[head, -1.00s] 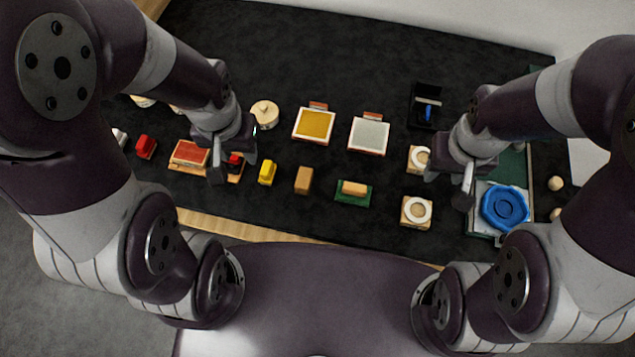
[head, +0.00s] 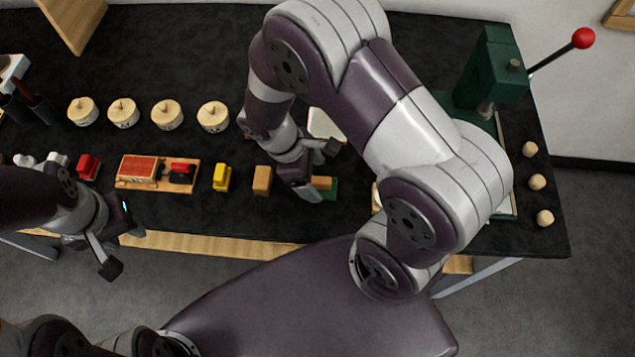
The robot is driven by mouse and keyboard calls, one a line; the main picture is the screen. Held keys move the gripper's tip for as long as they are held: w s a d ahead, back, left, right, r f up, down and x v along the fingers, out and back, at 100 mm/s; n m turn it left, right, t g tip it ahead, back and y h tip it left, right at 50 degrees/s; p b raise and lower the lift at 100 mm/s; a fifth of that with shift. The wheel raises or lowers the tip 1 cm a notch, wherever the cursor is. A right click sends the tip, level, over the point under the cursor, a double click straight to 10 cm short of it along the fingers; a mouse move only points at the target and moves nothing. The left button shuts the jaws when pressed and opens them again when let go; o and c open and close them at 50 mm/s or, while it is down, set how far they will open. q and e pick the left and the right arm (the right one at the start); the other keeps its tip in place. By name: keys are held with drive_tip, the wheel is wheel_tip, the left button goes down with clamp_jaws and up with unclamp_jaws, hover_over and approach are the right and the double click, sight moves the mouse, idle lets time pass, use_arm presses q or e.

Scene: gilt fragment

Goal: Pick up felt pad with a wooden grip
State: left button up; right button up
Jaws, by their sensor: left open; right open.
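The felt pad with a wooden grip (head: 332,190) is a small green pad with a light wooden block on top. It lies on the black table right of centre in the head view, partly hidden by my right gripper (head: 322,170). My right gripper is open and empty, with its fingers over the pad's left side and beyond it. I cannot tell whether they touch it. My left gripper (head: 123,249) is open and empty at the table's front edge on the left, far from the pad.
A wooden block (head: 262,180) and a yellow item (head: 221,177) stand left of the pad. A wooden tray (head: 156,185) holds red items. Round lidded wooden pots (head: 167,115) line the back. A green press (head: 490,75) stands at right. My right arm hides much of the right side.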

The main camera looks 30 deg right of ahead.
drive_tip(key=shift+x, duration=0.85)
drive_tip(key=shift+s+d+f, duration=0.15)
drive_tip(key=shift+d+f, duration=0.05)
drive_tip(key=shift+f, duration=0.25)
drive_tip(key=c, duration=1.2)
drive_tip(key=shift+o, duration=0.2)
